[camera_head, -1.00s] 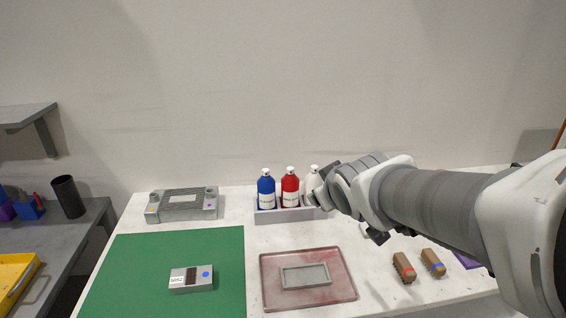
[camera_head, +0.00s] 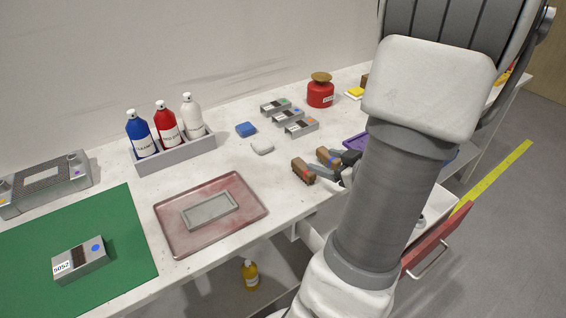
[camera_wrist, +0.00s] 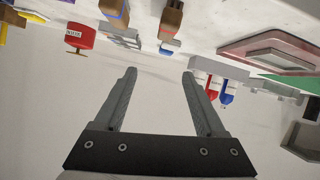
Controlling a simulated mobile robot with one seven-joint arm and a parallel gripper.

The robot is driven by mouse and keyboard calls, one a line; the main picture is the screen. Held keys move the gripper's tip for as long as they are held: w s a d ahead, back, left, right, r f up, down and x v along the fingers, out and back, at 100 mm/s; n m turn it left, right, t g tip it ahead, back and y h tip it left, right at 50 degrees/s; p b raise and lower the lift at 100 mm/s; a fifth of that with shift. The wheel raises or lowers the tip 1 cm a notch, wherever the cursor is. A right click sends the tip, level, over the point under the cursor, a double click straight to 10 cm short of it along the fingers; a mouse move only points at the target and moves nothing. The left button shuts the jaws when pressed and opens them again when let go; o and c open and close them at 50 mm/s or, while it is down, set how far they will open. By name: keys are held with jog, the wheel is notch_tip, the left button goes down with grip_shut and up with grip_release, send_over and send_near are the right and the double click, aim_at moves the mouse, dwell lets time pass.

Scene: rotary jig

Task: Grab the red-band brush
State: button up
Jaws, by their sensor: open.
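The red-band brush (camera_head: 303,170), with a brown body, lies on the white bench near its front edge. It also shows at the top of the wrist view (camera_wrist: 172,18). A similar blue-band brush (camera_head: 327,157) lies just right of it and also shows in the wrist view (camera_wrist: 115,12). My gripper (camera_head: 338,168) is close to the right of the brushes in the head view, partly hidden by my arm. In the wrist view its two fingers (camera_wrist: 159,75) are apart with nothing between them. Its height above the bench is unclear.
A purple item (camera_head: 356,141) lies near my gripper.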

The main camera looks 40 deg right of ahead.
jog(key=s+f+m, duration=0.1)
jog(key=s+f, duration=0.2)
jog(key=s, duration=0.2)
jog(key=b, duration=0.4)
send_near(299, 165)
jog(key=shift+m+t, duration=0.3)
jog(key=shift+t, duration=0.1)
jog(key=w+f, duration=0.1)
jog(key=w+d+f, duration=0.1)
jog(key=w, duration=0.1)
jog(key=w+d+f, duration=0.1)
jog(key=w, duration=0.1)
jog(key=shift+w+f, duration=0.1)
jog(key=shift+f, duration=0.3)
jog(key=b+x, duration=0.1)
jog(key=x, duration=0.4)
jog(key=shift+a+f+b, duration=0.1)
jog(key=shift+a+b, duration=0.05)
jog(key=shift+b, duration=0.2)
grip_shut()
